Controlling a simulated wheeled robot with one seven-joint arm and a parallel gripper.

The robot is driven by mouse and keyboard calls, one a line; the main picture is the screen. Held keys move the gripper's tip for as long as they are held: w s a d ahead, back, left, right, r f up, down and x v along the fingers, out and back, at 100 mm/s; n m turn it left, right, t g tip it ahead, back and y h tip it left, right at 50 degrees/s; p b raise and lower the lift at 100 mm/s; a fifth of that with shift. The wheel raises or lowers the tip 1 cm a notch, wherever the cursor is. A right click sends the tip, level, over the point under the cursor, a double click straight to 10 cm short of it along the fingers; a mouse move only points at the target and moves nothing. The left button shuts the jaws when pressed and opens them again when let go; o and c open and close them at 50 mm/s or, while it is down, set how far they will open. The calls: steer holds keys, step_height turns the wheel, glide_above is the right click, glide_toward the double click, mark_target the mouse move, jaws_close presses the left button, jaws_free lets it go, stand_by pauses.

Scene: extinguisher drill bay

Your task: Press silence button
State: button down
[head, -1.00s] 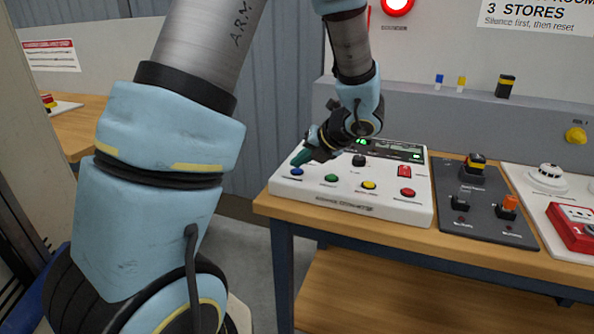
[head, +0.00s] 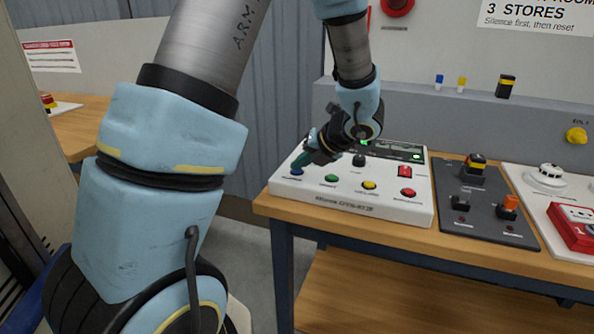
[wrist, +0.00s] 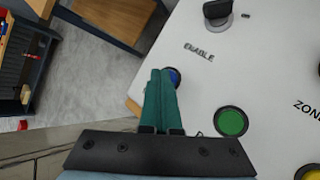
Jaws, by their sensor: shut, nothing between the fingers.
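A white control panel (head: 335,204) lies on the wooden bench. Its front row has a blue button (head: 296,171), a green button (head: 331,178), a yellow button (head: 369,185) and a red button (head: 407,193). Their labels are too small to read, so I cannot tell which is marked silence. My gripper (head: 299,162) is shut and empty, its green fingertips pointing down at the blue button. In the wrist view, the fingertips (wrist: 163,74) partly cover the blue button (wrist: 175,78); I cannot tell for sure whether they touch it. The green button (wrist: 231,121) sits beside them.
A black switch (head: 359,160) and a red switch (head: 405,171) stand behind the button row. A dark module (head: 480,222) with several switches is to the right, then a white board with a detector (head: 549,175). A red lamp (head: 398,5) on the wall is dark.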

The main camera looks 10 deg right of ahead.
mark_target(299, 173)
steer(key=shift+r, duration=0.1)
steer(key=shift+r+p, duration=0.75)
steer(key=shift+p, duration=0.2)
step_height(299, 173, up, 5)
steer(key=p, duration=0.5)
